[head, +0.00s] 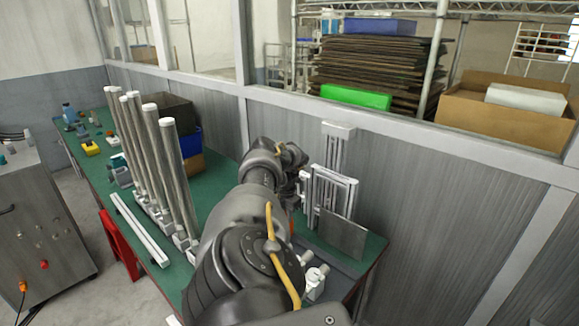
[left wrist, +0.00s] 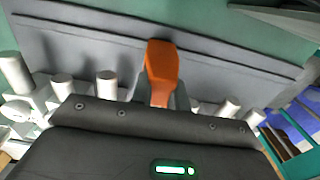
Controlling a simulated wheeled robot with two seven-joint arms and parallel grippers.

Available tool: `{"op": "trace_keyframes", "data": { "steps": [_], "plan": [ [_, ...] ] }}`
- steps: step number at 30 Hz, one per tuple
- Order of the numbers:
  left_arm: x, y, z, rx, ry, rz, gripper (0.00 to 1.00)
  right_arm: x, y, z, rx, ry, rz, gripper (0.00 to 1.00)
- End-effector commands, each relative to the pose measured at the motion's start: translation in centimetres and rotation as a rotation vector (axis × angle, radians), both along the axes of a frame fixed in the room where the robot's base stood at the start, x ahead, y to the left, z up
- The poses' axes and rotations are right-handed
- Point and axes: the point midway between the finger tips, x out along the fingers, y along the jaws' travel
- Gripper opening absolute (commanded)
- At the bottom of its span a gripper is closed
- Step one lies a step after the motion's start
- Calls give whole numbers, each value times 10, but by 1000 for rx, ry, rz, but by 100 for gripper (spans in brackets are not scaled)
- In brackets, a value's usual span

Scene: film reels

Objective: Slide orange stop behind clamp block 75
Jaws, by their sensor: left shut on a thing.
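The orange stop (left wrist: 162,70) is held in my left gripper (left wrist: 160,98) in the left wrist view, its wide rounded end pointing away from the wrist. It lies over a long grey rail plate (left wrist: 90,40). Several pale cylindrical posts (left wrist: 107,84) stand in a row on both sides of the fingers. I cannot read any number, so I cannot tell which part is clamp block 75. In the head view my arm covers the gripper and most of this area; a white fixture (head: 335,187) stands beyond it. My right gripper is not in view.
The green bench (head: 100,150) runs along the grey wall. Tall pale tubes (head: 168,175) stand in a row left of my arm, beside a white bar (head: 138,230). A grey plate (head: 343,235) stands at the bench's right end. Dark and blue bins (head: 190,142) stand behind the tubes.

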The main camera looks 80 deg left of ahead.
Motion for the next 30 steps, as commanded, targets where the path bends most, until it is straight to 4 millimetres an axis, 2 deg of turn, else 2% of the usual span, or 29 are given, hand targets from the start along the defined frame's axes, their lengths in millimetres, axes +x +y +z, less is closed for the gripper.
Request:
{"op": "trace_keyframes", "data": {
  "steps": [1, 2, 6, 14, 17, 20, 30],
  "plan": [
    [0, 0, 0, 0, 0, 0, 0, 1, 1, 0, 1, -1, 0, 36],
    [0, 0, 0, 0, 0, 0, 20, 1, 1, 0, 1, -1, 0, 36],
    [2, -1, 0, -1, 1, -1, 38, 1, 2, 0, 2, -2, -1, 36],
    [2, -1, 0, -1, 2, -1, 38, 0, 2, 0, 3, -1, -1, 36],
    [2, -1, 6, -1, 0, 0, 38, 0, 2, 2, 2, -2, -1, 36],
    [3, -1, 20, -1, -3, 1, 38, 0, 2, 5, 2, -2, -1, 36],
    [3, -1, 86, -1, -4, 0, 38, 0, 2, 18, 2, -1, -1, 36]
  ]
}}
